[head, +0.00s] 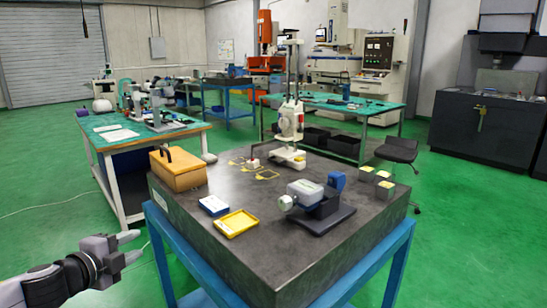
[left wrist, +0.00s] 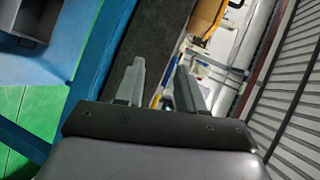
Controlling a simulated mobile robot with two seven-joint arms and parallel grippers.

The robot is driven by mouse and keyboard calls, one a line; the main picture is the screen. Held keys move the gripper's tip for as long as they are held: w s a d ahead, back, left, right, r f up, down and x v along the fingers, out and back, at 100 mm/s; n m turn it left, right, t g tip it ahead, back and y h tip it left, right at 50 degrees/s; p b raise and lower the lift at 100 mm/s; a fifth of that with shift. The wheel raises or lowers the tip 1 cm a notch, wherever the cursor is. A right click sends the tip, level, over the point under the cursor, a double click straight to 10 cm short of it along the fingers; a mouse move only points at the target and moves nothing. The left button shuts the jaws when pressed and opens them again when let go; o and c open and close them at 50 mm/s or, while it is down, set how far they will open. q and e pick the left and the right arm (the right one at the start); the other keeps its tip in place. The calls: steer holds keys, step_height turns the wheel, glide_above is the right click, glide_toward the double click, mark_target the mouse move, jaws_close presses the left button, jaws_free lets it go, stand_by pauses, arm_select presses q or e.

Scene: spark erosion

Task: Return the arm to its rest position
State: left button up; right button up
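My left gripper (head: 137,247) reaches in from the lower left in the head view, to the left of the blue-framed table and apart from it. Its two fingers are spread with nothing between them. In the left wrist view the fingers (left wrist: 158,88) also stand apart with an empty gap. The dark stone tabletop (head: 185,230) lies to the right of the gripper. My right gripper is in neither view.
On the stone top stand a wooden case (head: 178,170), a blue-and-white box (head: 213,205), a yellow tray (head: 237,222), a grey-and-blue instrument (head: 320,205) and a tall white gauge (head: 290,125). A green-topped bench (head: 150,137) stands behind. Green floor (head: 60,215) is clear at left.

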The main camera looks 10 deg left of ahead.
arm_select(q)
steer(key=s+d+f+n+g+h, duration=0.25)
steer(key=s+d+f, duration=0.25)
steer(key=d+f, duration=0.55)
steer(key=s+d+f+n+g+p, duration=0.1)
steer(key=s+d+f+n, duration=0.3)
steer(key=s, duration=0.6)
steer(key=s+d+f+n+y+p, duration=0.1)
steer(key=s+d+f+n, duration=0.4)
steer(key=s+f+n, duration=0.4)
steer(key=shift+s+g, duration=0.35)
steer(key=shift+s, duration=0.15)
steer(key=shift+f+y, duration=0.1)
steer(key=shift+y, duration=0.15)
